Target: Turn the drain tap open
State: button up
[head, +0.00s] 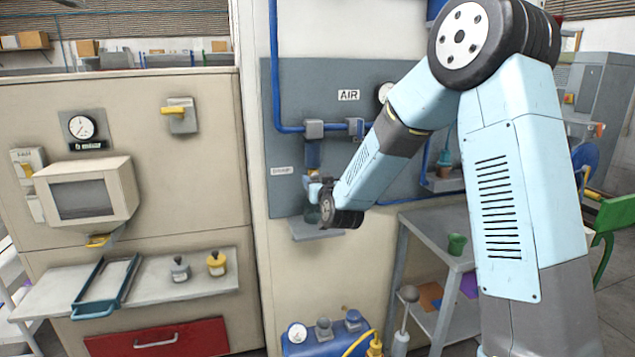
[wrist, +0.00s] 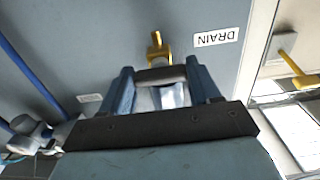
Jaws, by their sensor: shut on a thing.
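The drain tap shows in the wrist view as a brass-yellow fitting (wrist: 156,45) on the grey panel, beside an upside-down DRAIN label (wrist: 216,37). A dark grey bar (wrist: 160,74) in front of the fitting, seemingly the tap's handle, lies crosswise between my fingers. My gripper (wrist: 162,80) has its two blue fingers on either end of this bar and is shut on it. In the head view my gripper (head: 313,192) is at the panel, right of the small DRAIN label (head: 281,171). My wrist hides most of the tap there.
A grey shelf (head: 316,233) juts out just below my gripper. Blue pipes (head: 276,75) run along the air panel (head: 300,85). A side table (head: 425,228) with a green cup (head: 456,244) stands at right.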

jog(key=shift+n, duration=2.9)
jog(key=o, duration=1.1)
jog(key=shift+c, duration=0.2)
jog(key=v, duration=1.3)
jog(key=shift+s, duration=0.4)
jog(key=shift+d, duration=0.1)
